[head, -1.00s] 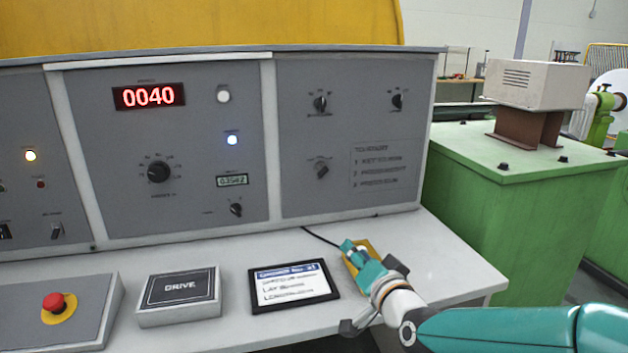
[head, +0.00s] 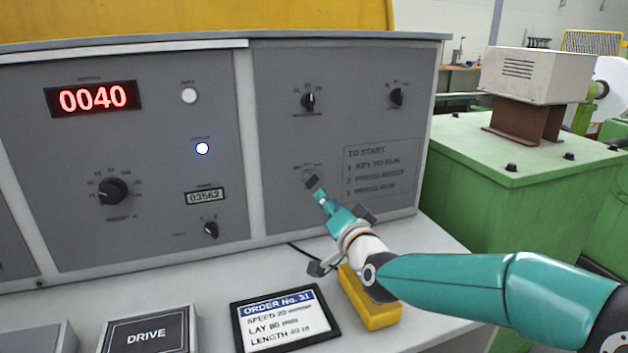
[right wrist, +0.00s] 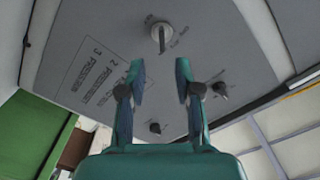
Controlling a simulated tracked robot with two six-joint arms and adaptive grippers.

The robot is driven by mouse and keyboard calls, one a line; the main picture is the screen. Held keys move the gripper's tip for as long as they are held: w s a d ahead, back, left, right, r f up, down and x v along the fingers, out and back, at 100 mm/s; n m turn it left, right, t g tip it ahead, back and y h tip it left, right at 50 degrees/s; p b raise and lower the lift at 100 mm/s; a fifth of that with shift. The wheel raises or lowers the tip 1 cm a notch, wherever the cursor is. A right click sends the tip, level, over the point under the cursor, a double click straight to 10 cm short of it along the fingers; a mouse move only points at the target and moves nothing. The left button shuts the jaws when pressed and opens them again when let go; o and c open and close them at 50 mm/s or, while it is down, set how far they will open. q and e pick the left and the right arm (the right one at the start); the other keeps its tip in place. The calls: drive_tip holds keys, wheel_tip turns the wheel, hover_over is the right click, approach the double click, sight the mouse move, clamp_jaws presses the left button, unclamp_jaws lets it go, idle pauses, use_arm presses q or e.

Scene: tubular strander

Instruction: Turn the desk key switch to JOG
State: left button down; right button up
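The key switch (head: 310,177) is on the right grey panel of the desk, left of the printed "TO START" list. In the right wrist view, the key switch (right wrist: 160,37) shows as a round silver face with a dark upright key, amid small lettering that I cannot read. My right gripper (head: 322,198) is just in front of and below it. In the right wrist view my right gripper (right wrist: 159,71) has its two fingers apart with nothing between them. The key switch lies beyond the fingertips, roughly centred, and looks untouched. My left gripper is out of view.
Two dark knobs (head: 308,101) (head: 397,96) sit higher on the same panel. Below are a yellow block (head: 370,310), an order tablet (head: 287,318) and a DRIVE box (head: 150,335) on the desk. A green machine housing (head: 510,190) stands at the right.

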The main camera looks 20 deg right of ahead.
sight(314, 185)
drive_tip(key=w, duration=0.3)
drive_tip(key=w+p, duration=0.1)
drive_tip(key=w, duration=0.2)
drive_tip(key=w+p, duration=0.1)
drive_tip(key=w, duration=0.3)
drive_tip(key=shift+a, duration=0.25)
